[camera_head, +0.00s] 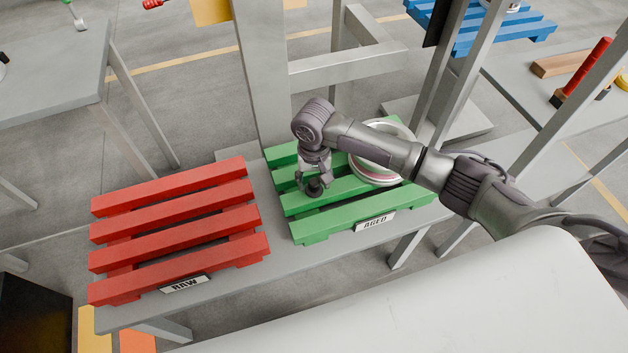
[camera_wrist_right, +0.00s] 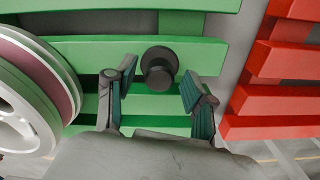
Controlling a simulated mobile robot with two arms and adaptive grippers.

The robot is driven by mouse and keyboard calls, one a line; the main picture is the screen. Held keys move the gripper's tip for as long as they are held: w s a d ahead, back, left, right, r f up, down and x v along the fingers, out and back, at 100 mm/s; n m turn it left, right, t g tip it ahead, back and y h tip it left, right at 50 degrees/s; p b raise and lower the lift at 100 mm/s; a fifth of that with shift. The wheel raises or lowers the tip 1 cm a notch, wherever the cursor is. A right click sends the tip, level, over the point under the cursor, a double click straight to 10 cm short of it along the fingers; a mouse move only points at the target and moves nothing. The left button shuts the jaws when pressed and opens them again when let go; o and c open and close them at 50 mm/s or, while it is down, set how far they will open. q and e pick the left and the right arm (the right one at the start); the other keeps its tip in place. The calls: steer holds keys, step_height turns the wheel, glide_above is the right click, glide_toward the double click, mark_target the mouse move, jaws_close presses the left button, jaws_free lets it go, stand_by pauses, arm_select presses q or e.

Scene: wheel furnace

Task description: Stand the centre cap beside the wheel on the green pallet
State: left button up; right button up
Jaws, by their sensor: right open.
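The dark grey centre cap (camera_wrist_right: 159,70) rests on a slat of the green pallet (camera_head: 318,222), its round knob facing the wrist camera. In the head view the cap (camera_head: 315,188) shows just under my right gripper. The wheel (camera_head: 366,170), pale with a pinkish band, lies on the same pallet to the right, partly hidden by my right arm. In the wrist view the wheel (camera_wrist_right: 32,85) is at the left, apart from the cap. My right gripper (camera_head: 314,180) is open, pointing down, with its fingers on either side of the cap and gaps showing. My left gripper is not in view.
An empty red pallet (camera_head: 178,222) marked RAW stands left of the green one, which is marked AGED. A grey upright frame (camera_head: 262,75) rises behind the green pallet. A blue pallet (camera_head: 480,28) is at the far right. The green pallet's front slat is clear.

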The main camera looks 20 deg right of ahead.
mark_target(314, 183)
step_height(314, 183, up, 12)
steer(key=p, duration=0.1)
steer(key=shift+f, duration=0.15)
steer(key=shift+a, duration=0.1)
stand_by(0.4)
